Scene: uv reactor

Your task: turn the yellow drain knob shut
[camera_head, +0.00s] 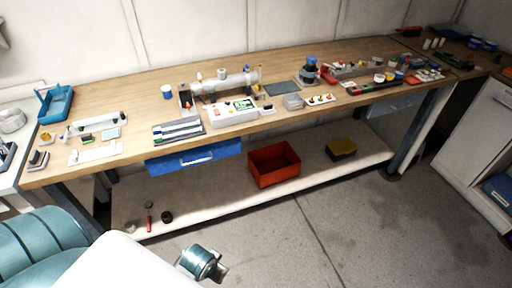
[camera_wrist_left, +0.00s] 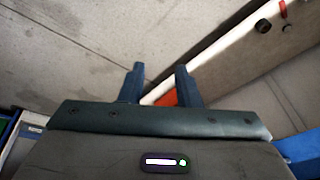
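The reactor tube (camera_head: 228,82), a clear horizontal cylinder with end fittings, lies at the back middle of the wooden bench in the head view. A small yellowish piece (camera_head: 258,89) sits by its right end. It is too small to tell whether this is the yellow drain knob or how it is turned. My left gripper (camera_wrist_left: 158,78) shows in the left wrist view with its two dark fingers apart and nothing between them. It is over the floor and lower shelf, away from the reactor. My right gripper is not in view.
The bench (camera_head: 150,88) holds a white control box (camera_head: 228,115), a blue tray (camera_head: 56,104) and several small parts. A blue drawer (camera_head: 190,160) hangs under its front edge. Floor in front is clear.

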